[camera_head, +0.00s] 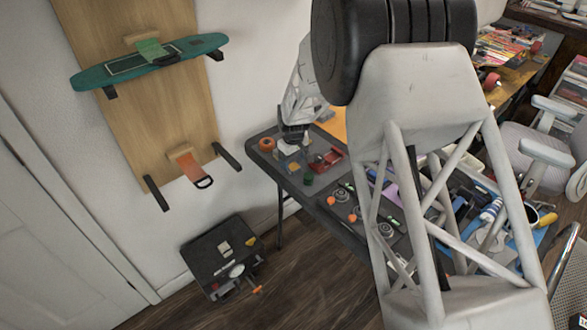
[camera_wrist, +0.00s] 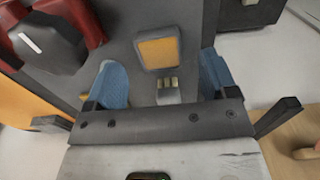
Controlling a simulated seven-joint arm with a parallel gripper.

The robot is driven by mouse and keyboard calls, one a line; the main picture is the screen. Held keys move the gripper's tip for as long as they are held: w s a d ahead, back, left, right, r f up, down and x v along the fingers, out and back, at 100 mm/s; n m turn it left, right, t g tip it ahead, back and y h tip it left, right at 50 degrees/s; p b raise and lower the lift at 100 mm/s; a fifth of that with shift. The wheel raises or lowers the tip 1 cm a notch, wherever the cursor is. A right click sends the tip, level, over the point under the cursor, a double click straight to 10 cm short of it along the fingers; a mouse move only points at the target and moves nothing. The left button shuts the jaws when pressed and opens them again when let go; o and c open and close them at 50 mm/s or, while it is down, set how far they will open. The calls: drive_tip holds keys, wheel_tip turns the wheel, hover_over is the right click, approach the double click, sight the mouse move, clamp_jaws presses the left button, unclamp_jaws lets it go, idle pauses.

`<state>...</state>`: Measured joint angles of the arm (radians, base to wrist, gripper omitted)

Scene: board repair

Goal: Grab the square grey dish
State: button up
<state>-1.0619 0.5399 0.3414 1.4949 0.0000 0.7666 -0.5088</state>
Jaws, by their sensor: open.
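The dish shows between and just beyond the fingertips, with no contact visible. A small grey block with pale tops (camera_wrist: 168,90) lies between the fingers, nearer the palm. In the head view my gripper (camera_head: 293,132) is above the table's left end, its fingers hard to make out.
A red and black object (camera_wrist: 60,40) lies close to the left finger. In the head view an orange roll (camera_head: 266,144), a red item (camera_head: 327,160) and a green piece (camera_head: 308,179) are nearby. The table edge is close. A black case (camera_head: 220,255) stands on the floor.

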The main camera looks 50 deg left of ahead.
sight(293, 168)
drive_tip(key=shift+f, duration=1.4)
drive_tip(key=c, duration=1.1)
